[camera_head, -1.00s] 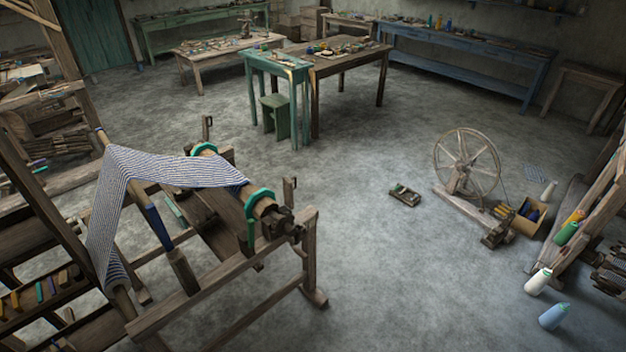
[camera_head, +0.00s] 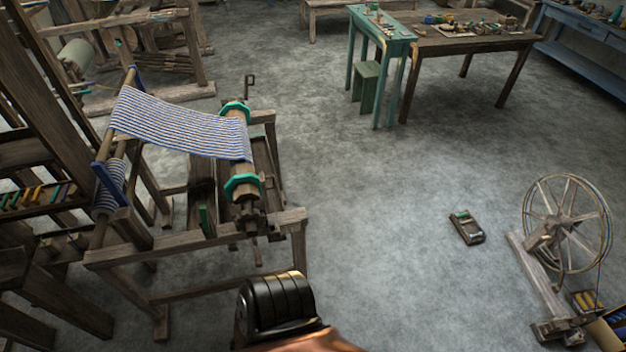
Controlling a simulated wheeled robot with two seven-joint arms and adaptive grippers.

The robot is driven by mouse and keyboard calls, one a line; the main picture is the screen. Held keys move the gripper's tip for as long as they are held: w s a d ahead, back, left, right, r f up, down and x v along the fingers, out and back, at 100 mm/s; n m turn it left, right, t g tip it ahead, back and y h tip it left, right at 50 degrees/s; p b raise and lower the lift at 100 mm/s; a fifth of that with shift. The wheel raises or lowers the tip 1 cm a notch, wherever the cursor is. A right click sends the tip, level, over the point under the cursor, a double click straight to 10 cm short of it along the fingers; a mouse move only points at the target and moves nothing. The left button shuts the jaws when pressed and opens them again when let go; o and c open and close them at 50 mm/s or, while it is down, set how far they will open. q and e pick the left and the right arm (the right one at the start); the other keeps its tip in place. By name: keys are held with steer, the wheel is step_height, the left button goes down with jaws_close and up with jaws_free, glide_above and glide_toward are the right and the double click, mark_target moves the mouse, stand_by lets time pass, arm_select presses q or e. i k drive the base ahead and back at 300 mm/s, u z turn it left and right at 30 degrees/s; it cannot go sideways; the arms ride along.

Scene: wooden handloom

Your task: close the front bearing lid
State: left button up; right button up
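The wooden handloom (camera_head: 200,245) stands at the left. Its cloth beam (camera_head: 243,170) has two teal end discs, and striped blue-and-white cloth (camera_head: 180,125) runs onto it. The front bearing (camera_head: 250,218) is the dark block at the beam's near end, on the front rail. The front lid is too small to make out clearly against it, so I cannot tell its angle. At the beam's far end an upright piece (camera_head: 250,85) stands up. A black ridged part with copper below it, part of my arm, shows at the bottom, nearer than the loom. Neither gripper's fingers are in view.
The floor right of the loom is open. A small wooden box-like tool (camera_head: 466,227) lies there, with a spinning wheel (camera_head: 566,222) farther right. A green table (camera_head: 380,35), a green stool (camera_head: 367,85) and a brown table (camera_head: 465,42) stand behind.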

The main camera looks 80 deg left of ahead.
mark_target(262, 179)
steer(key=i, duration=0.95)
steer(key=u, duration=3.45)
steer(key=k, duration=0.45)
steer(key=z, duration=0.45)
steer(key=i, duration=1.1)
steer(key=u, duration=0.6)
